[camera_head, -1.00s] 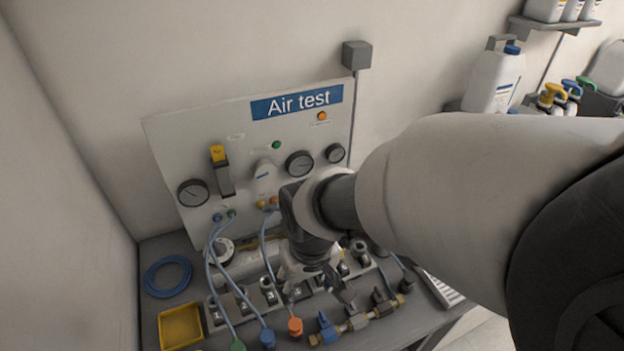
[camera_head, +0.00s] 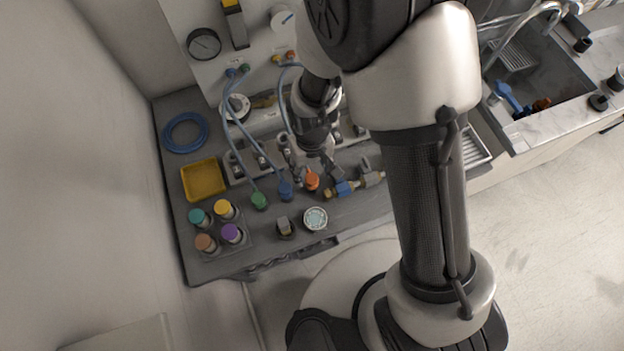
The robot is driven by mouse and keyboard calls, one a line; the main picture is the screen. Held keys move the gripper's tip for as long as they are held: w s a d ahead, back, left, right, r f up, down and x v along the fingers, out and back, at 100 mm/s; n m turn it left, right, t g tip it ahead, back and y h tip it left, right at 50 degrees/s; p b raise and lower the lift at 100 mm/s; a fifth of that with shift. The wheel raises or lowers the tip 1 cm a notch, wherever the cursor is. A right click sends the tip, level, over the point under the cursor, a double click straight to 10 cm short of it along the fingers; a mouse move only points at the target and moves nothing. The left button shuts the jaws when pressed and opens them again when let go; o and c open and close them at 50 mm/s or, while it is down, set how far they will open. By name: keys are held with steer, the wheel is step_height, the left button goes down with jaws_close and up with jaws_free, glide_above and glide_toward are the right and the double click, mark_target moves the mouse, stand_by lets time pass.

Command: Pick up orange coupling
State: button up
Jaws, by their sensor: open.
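The orange coupling (camera_head: 312,180) stands on the dark bench top at the end of a blue hose, just right of a blue coupling (camera_head: 286,189). A green coupling (camera_head: 259,200) is further left. My gripper (camera_head: 318,177) is open and points down close to the orange coupling, with its fingers around or just behind it. I cannot tell whether the fingers touch it. My wrist hides part of the hose and the bench behind.
A brass fitting with blue valves (camera_head: 345,188) lies close on the right. A yellow tray (camera_head: 203,180) and blue hose coil (camera_head: 185,132) are on the left. Several coloured caps (camera_head: 224,209) and a round dial (camera_head: 316,218) stand in front. A sink (camera_head: 540,85) is at right.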

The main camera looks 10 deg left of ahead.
mark_target(312, 178)
step_height(312, 178, down, 7)
steer(key=shift+r+b, duration=0.1)
steer(key=shift+b, duration=0.95)
steer(key=shift+c, duration=0.5)
steer(key=c, duration=1.1)
